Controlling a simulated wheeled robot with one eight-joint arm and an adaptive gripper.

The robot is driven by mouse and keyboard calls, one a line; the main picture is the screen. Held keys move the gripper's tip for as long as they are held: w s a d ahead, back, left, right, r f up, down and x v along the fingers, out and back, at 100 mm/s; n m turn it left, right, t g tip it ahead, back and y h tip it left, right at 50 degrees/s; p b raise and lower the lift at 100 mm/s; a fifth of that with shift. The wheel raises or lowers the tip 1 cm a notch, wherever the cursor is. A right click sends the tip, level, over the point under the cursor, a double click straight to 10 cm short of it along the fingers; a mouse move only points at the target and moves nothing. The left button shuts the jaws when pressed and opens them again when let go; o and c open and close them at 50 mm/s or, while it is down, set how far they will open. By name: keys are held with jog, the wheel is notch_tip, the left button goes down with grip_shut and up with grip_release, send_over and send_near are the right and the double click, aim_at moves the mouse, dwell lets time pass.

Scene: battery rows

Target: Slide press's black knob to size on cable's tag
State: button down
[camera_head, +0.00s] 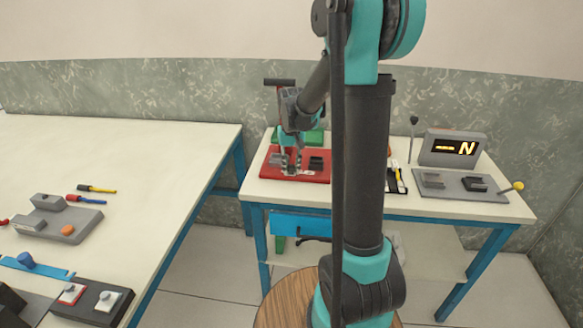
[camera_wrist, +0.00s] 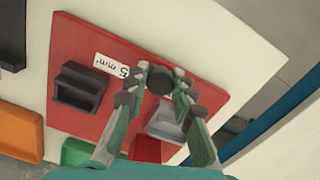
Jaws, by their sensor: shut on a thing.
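The press has a red base (camera_head: 270,166) on the small table, seen larger in the wrist view (camera_wrist: 85,40). My gripper (camera_head: 289,160) is down over it. In the wrist view my gripper (camera_wrist: 161,72) is shut on the round black knob (camera_wrist: 159,81), with a fingertip on each side. A white label (camera_wrist: 110,70) next to the knob reads "5 mm²", perhaps cut off by my finger. A black block (camera_wrist: 78,87) stands on the base, and a grey block (camera_wrist: 165,122) sits between my fingers. I see no readable cable tag.
A green pad (camera_head: 312,137) lies behind the press. The left table holds short yellow-and-black pieces (camera_head: 97,189), a grey fixture (camera_head: 72,225) and a dark box (camera_head: 92,303).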

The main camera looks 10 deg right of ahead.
aim_at(282, 175)
jog(key=a, duration=0.1)
jog(key=w+a, duration=0.1)
jog(key=a, duration=0.1)
jog(key=shift+a, duration=0.15)
jog(key=c, duration=1.3)
grip_release()
jog(key=shift+o, duration=0.2)
notch_tip(282, 175, up, 12)
